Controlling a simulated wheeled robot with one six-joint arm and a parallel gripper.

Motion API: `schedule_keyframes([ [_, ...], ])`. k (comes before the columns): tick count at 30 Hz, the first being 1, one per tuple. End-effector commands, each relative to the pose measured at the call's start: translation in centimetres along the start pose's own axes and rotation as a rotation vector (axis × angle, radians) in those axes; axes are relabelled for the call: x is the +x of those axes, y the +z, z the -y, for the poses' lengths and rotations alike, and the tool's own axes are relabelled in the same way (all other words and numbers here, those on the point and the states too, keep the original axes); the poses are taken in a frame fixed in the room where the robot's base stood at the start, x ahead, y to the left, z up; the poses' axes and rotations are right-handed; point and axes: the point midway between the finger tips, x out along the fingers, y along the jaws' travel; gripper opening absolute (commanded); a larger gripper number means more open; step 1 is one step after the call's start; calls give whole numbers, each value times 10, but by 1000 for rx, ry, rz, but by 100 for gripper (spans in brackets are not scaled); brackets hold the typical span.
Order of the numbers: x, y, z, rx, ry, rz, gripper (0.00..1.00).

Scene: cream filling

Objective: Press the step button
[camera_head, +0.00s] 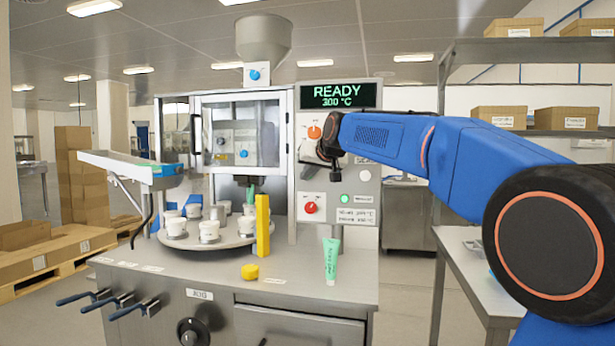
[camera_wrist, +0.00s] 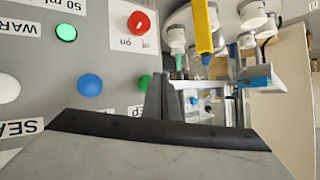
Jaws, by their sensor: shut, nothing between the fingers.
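I cannot read STEP in full. A blue button (camera_wrist: 90,85) and a white button (camera_wrist: 9,88), labelled SEA and cut off, are to its left. My gripper is shut and empty, in front of the panel. In the head view my arm hides part of the panel; contact with the button cannot be told.
A red knob (camera_wrist: 138,22) and a lit green lamp (camera_wrist: 66,32) are close by on the panel. Left of it are a yellow post (camera_head: 263,225) and a turntable (camera_head: 205,244) with several white cups. A green tube (camera_head: 331,262) stands on the front counter.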

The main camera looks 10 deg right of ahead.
Motion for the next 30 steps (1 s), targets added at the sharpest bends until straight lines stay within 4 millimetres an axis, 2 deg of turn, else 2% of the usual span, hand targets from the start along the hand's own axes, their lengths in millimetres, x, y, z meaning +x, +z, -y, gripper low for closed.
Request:
schedule_keyframes([
  [30,7,-6,-5,0,0,0,0],
])
